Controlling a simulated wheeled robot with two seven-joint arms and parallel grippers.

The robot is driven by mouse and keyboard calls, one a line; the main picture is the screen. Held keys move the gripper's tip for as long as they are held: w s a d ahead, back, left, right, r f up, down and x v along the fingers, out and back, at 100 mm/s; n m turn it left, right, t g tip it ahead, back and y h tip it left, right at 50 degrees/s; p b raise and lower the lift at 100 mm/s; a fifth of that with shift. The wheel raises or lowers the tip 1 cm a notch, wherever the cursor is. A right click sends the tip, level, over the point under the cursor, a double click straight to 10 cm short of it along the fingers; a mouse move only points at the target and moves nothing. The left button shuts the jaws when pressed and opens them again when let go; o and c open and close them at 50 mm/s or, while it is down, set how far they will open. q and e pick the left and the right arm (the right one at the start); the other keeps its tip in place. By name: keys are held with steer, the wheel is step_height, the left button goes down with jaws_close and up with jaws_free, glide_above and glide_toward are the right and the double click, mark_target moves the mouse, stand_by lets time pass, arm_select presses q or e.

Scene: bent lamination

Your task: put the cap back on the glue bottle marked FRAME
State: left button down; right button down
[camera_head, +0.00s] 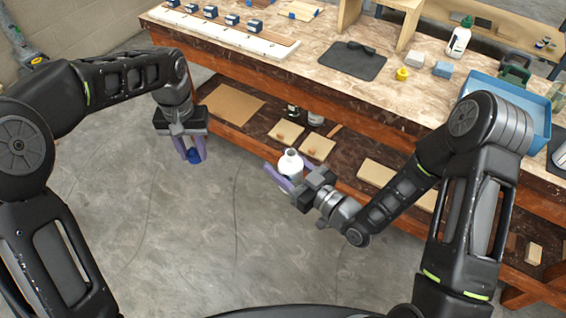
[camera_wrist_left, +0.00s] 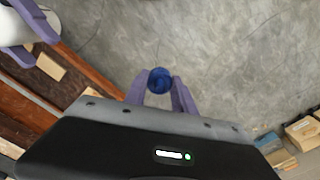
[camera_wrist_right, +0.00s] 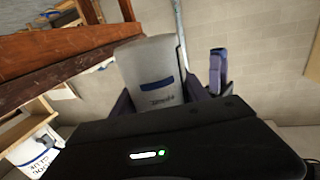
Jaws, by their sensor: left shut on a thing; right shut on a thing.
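My left gripper (camera_head: 188,150) points down over the floor at the left, shut on a blue cap (camera_head: 194,157). The cap also shows between its purple fingers in the left wrist view (camera_wrist_left: 159,80). My right gripper (camera_head: 286,174) is shut on a white bottle (camera_head: 290,168) with an open-looking neck, held in front of the bench. The bottle shows close up in the right wrist view (camera_wrist_right: 152,82), with a blue band and small lettering I cannot read. The cap is apart from the bottle, to its left in the head view.
The workbench (camera_head: 310,85) stands behind both grippers, with a lower shelf holding wooden pieces. On top are a black mat (camera_head: 352,60), a small yellow object (camera_head: 402,73), another white bottle (camera_head: 458,41) and a blue tray (camera_head: 482,84). Floor between the grippers is clear.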

arm_select(q)
steer(key=d+r+m, duration=0.1)
steer(key=d+r, duration=0.2)
steer(key=d, duration=0.4)
steer(key=d+r+m, duration=0.1)
steer(key=d+r, duration=0.1)
steer(key=d, duration=0.6)
step_height(320, 180, up, 4)
glide_above(291, 153)
steer(key=w+a, duration=0.1)
steer(key=w, duration=0.1)
steer(key=shift+m, duration=0.3)
steer(key=shift+s+d+r+n, duration=0.4)
steer(key=shift+s+d+r, duration=0.3)
steer(key=shift+d+r, duration=0.3)
steer(key=shift+s+a+r+n, duration=0.2)
steer(key=shift+a+r+n, duration=0.1)
steer(key=shift+s+a, duration=0.15)
steer(key=shift+a, duration=0.05)
steer(key=shift+f, duration=0.1)
steer(key=shift+f, duration=2)
